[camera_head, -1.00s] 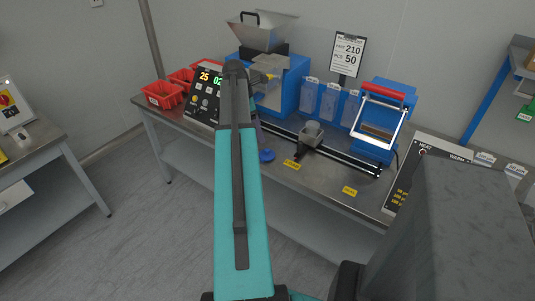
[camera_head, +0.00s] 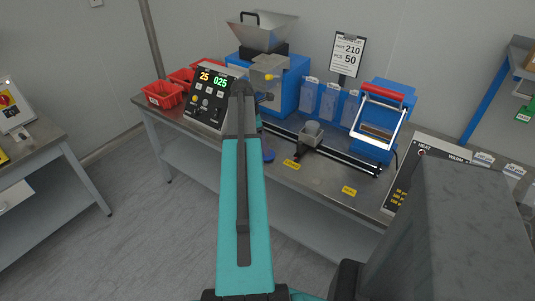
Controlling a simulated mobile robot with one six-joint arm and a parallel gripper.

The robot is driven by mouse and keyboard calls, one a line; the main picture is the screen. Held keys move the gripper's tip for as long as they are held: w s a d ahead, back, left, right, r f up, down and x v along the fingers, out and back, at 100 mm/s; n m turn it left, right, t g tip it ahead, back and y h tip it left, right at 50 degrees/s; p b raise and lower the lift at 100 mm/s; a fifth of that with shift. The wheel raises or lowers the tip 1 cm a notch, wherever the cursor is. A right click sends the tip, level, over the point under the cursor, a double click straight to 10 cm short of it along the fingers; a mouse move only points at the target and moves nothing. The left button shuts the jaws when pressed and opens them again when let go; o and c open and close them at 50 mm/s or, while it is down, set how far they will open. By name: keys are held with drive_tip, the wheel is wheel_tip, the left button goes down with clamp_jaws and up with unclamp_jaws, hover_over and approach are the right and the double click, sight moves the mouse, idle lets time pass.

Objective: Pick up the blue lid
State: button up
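The blue lid (camera_head: 268,156) lies on the grey workbench (camera_head: 315,184) near its front edge. It is just right of my teal arm, which hides part of it. My arm reaches from the bottom of the picture up toward the bench. My gripper does not show; the arm's upper end hides the area beyond it.
Right of the lid are yellow labels (camera_head: 291,164) and a grey cup on a dark rail (camera_head: 311,133). Behind stand a blue machine with a hopper (camera_head: 292,78), a control box (camera_head: 207,97) and red bins (camera_head: 163,94). A blue sealer (camera_head: 379,120) stands to the right.

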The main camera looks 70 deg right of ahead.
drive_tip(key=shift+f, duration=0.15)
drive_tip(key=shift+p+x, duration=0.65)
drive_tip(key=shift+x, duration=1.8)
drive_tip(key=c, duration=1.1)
